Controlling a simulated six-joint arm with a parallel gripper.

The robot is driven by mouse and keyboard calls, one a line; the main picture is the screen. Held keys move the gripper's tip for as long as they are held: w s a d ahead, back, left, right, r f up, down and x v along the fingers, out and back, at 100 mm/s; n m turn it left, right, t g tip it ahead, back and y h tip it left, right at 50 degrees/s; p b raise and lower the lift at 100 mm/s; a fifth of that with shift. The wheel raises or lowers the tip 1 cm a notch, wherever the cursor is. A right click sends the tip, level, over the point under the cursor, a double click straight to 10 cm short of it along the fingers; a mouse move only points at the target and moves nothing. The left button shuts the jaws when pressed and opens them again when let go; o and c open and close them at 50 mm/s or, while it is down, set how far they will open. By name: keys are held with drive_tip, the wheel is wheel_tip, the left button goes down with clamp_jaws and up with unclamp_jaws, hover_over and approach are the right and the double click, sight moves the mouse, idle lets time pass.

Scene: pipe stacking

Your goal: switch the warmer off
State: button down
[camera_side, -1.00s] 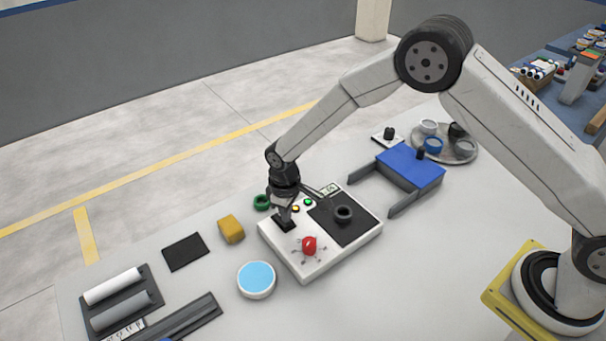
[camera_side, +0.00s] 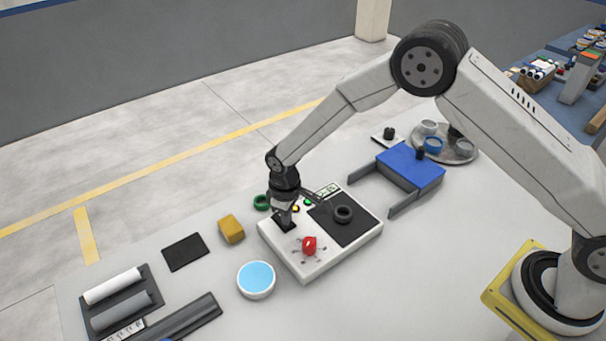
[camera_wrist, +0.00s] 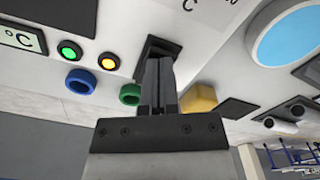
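The warmer is a white box (camera_side: 301,262) with a dark square plate (camera_side: 357,228), a dark ring on the plate, a red knob (camera_side: 309,245) and a small display (camera_side: 327,190). A green light (camera_wrist: 69,50) and an orange light (camera_wrist: 109,62) glow on it. A black switch (camera_side: 287,227) sits on its left part; it also shows in the wrist view (camera_wrist: 163,44). My gripper (camera_wrist: 158,62) has its fingers together and empty, tips at the switch. Whether they touch it, and which way it is tipped, I cannot tell.
A white dish with a blue top (camera_side: 256,279) stands in front of the warmer. A yellow block (camera_side: 231,229) and a green ring (camera_side: 261,201) lie left and behind. A blue fixture with two grey arms (camera_side: 410,168) stands to the right. The front right table is clear.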

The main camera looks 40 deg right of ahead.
idle(0.3)
drive_tip(key=shift+r, duration=3.4)
drive_tip(key=shift+s+d+r, duration=0.1)
drive_tip(key=shift+d+r, duration=0.1)
drive_tip(key=shift+d, duration=0.05)
drive_tip(key=s+d+r+m+t, duration=0.1)
drive_tip(key=s+d+r+m, duration=0.2)
drive_tip(key=s+d, duration=0.5)
drive_tip(key=s+d+r+m+t, duration=0.1)
drive_tip(key=s+d+r+m, duration=0.2)
drive_tip(key=s+d+r, duration=0.2)
drive_tip(key=s+d, duration=0.3)
drive_tip(key=s, duration=0.4)
drive_tip(key=shift+r+t, duration=0.3)
drive_tip(key=shift+w, duration=0.1)
